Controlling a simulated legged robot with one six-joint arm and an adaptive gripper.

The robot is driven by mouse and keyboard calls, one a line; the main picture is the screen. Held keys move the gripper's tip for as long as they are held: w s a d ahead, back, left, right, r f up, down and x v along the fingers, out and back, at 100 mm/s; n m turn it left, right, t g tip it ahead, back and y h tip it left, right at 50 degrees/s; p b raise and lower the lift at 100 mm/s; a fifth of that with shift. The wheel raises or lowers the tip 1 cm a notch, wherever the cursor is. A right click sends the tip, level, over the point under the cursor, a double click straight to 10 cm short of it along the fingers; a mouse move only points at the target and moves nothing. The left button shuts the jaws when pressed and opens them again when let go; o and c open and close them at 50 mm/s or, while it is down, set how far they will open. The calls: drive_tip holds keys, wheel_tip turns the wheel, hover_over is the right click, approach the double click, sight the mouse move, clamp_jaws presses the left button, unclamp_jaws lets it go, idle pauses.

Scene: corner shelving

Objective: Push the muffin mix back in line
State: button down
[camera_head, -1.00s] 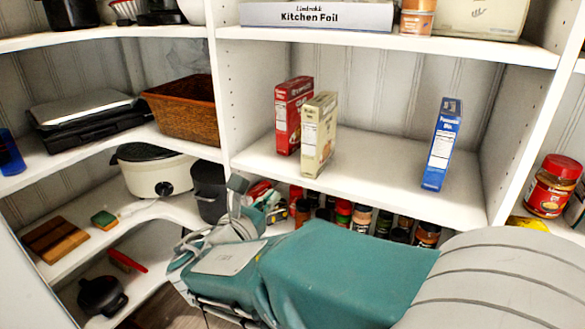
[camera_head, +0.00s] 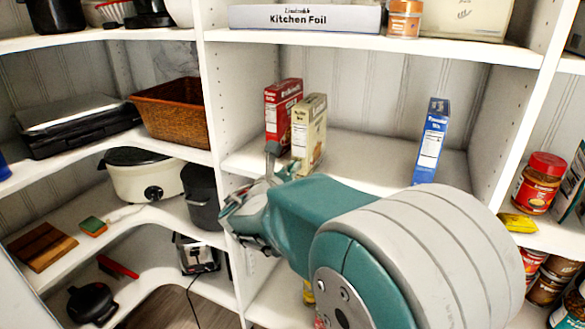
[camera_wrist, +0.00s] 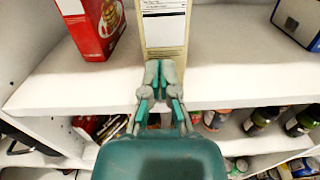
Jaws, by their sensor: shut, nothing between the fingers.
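The muffin mix is a cream box (camera_head: 309,128) standing upright on the middle shelf, its lower part partly hidden by my arm in the head view. In the wrist view the cream box (camera_wrist: 166,35) is straight ahead, near the shelf's front edge. A red box (camera_head: 282,110) stands beside it to the left and farther back. My gripper (camera_wrist: 160,75) is shut and empty, its fingertips right in front of the cream box's lower face. I cannot tell whether they touch it.
A blue box (camera_head: 431,140) stands at the right of the same shelf (camera_head: 385,165), with bare shelf between it and the cream box. A kitchen foil box (camera_head: 305,18) lies on the shelf above. Jars and bottles (camera_wrist: 262,118) stand on the shelf below.

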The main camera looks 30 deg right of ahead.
drive_tip(key=x, duration=0.7)
drive_tip(key=shift+w+d, duration=0.2)
drive_tip(key=shift+d, duration=0.15)
drive_tip(key=shift+a, duration=0.15)
